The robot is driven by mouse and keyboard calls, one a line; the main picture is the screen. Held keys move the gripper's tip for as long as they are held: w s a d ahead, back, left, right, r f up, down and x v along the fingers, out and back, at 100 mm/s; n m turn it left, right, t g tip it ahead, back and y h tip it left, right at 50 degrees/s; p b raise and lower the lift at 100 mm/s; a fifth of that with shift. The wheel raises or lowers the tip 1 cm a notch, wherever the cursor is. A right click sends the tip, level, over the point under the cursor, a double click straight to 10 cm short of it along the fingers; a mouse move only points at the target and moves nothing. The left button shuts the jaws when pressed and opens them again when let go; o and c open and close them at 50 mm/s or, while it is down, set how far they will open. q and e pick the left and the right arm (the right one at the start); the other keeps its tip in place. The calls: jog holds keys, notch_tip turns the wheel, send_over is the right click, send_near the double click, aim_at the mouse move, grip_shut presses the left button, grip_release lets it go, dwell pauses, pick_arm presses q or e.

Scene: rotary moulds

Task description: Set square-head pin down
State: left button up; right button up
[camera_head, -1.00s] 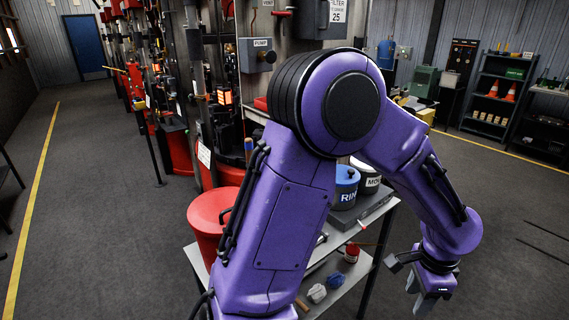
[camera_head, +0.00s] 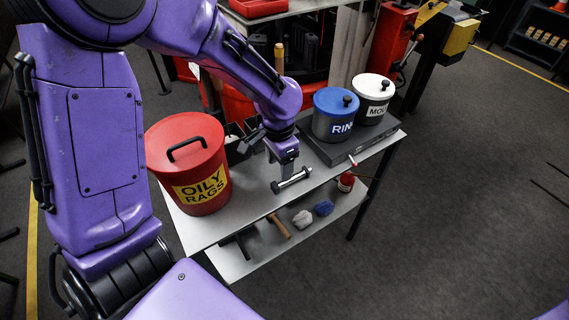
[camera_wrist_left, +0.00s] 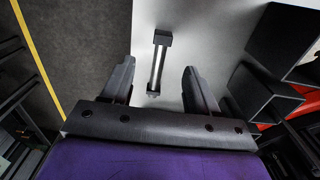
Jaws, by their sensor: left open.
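The square-head pin (camera_head: 291,181) is a grey metal rod with a dark square head. It appears to lie on the grey top of the cart (camera_head: 225,232), near the front edge. In the left wrist view the pin (camera_wrist_left: 157,66) shows beyond and between the fingertips, with its square head at the far end. My left gripper (camera_head: 282,160) points down at the pin in the head view. In the left wrist view the left gripper (camera_wrist_left: 158,80) has its fingers wide apart, with no contact on the pin visible. My right gripper is not in view.
A red oily-rags bin (camera_head: 200,196) stands left on the cart. A blue-lidded pot (camera_head: 334,118) and a white-lidded pot (camera_head: 373,100) stand on a grey slab at the right. Dark open boxes (camera_wrist_left: 285,50) lie beside the gripper. The lower shelf holds rags (camera_head: 323,208) and a small red container (camera_head: 346,182).

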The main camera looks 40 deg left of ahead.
aim_at(277, 184)
pick_arm(q)
jog(key=f, duration=0.5)
jog(key=f+p, duration=0.1)
jog(key=f, duration=0.2)
jog(key=shift+s+a, duration=0.35)
jog(key=shift+s, duration=0.05)
jog(key=shift+s+d, duration=0.1)
jog(key=shift+c, duration=0.3)
jog(key=c, duration=1)
grip_shut()
jog(key=shift+r, duration=0.15)
